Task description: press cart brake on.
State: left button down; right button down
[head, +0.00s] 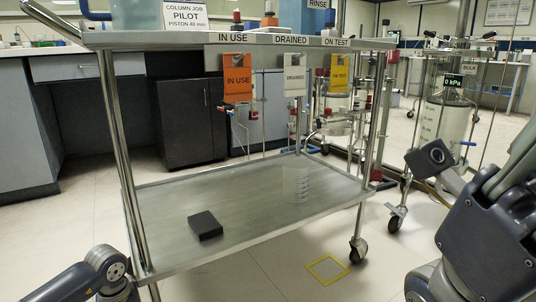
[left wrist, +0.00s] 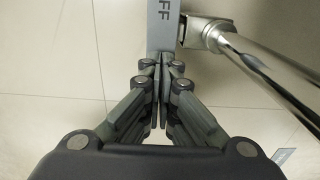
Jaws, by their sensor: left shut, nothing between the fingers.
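The cart (head: 150,195) is a metal two-shelf trolley in the head view. Its front right caster (head: 357,249) stands on the floor. In the left wrist view a grey bar (left wrist: 163,22) with the letters "FF" showing reaches down from the top edge; the rest of its label is cut off. A metal cart post (left wrist: 265,72) runs beside it to the right. My left gripper (left wrist: 162,62) is shut and empty, its fingertips at the lower end of the bar; whether they touch it I cannot tell. My right gripper's fingers do not show in either view.
A dark block (head: 205,225) and a clear beaker (head: 296,183) are on the lower shelf. Orange, white and yellow tags hang below the top shelf. A yellow square (head: 328,269) marks clear floor. A glass column rig (head: 445,120) stands at right.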

pick_arm(q)
jog(key=shift+f+b, duration=0.7)
jog(key=shift+f, duration=0.8)
jog(key=shift+r, duration=0.1)
jog(key=shift+r+p, duration=0.5)
jog(key=shift+p, duration=0.2)
notch_tip(320, 180, up, 6)
jog(key=p, duration=0.5)
jog(key=shift+f, duration=0.25)
jog(key=shift+r+p, duration=0.35)
jog(key=shift+p, duration=0.2)
jog(key=shift+r, duration=0.3)
